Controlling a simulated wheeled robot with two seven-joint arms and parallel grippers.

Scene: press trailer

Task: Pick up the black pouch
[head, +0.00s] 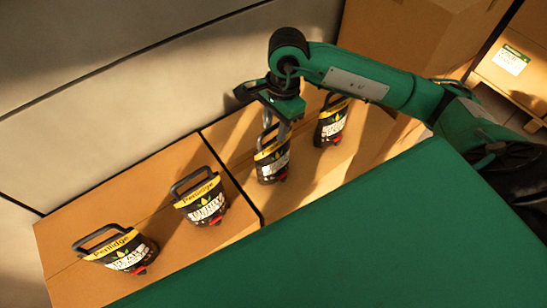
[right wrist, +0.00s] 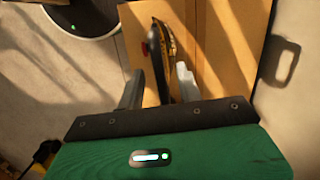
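Several black pouches with yellow bands, white labels and looped dark handles stand on cardboard boxes in the head view. One is at the far left (head: 122,252), one at centre left (head: 203,202), one under my right gripper (head: 272,162), and one just right of it (head: 331,124). My right gripper (head: 278,126) points down over the third pouch, with its fingers around the handle's level. In the right wrist view this pouch (right wrist: 164,55) shows edge-on between the two spread fingers (right wrist: 159,82), nearer the right finger. My left gripper is out of view.
The pouches stand on cardboard boxes (head: 165,255) against a pale panelled wall (head: 100,110). A dark gap separates the two boxes. A larger carton (head: 410,40) stands behind my right arm, and a labelled box (head: 515,70) is at far right.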

